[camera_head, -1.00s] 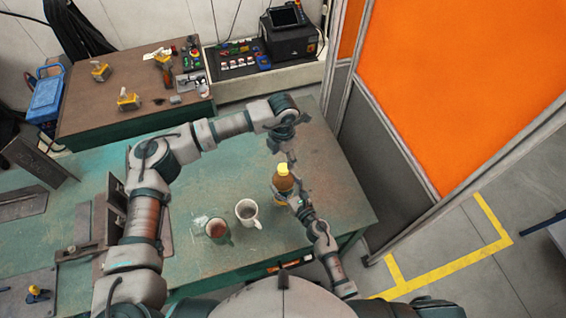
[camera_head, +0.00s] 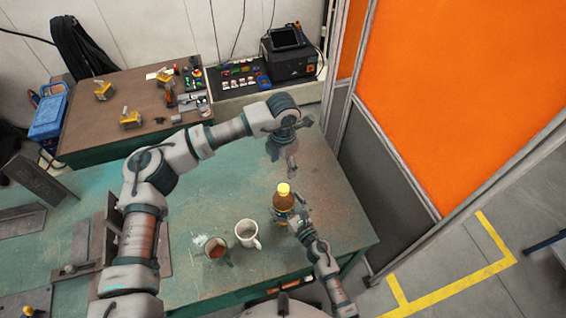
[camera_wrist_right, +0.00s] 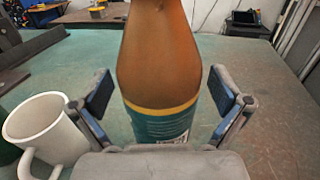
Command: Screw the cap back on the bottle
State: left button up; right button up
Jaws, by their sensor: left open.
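The brown bottle (camera_head: 284,203) stands upright on the green table (camera_head: 190,270), with the yellow cap (camera_head: 283,189) on its top. Whether the cap is tight cannot be told. My left gripper (camera_head: 284,163) is open and empty above and behind the cap, apart from it. My right gripper (camera_head: 290,219) is low at the bottle's near side. In the right wrist view, its open fingers (camera_wrist_right: 160,100) stand either side of the bottle (camera_wrist_right: 160,75), with gaps on both sides. The cap is out of that view.
A white mug (camera_head: 246,233) and a dark green mug (camera_head: 217,251) stand left of the bottle. Metal plates and fixtures (camera_head: 108,235) lie on the table's left. An orange welding screen (camera_head: 450,90) stands to the right. The table right of the bottle is clear.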

jog(key=v, duration=1.2)
jog(key=shift+s+f, duration=0.1)
dwell(0.4)
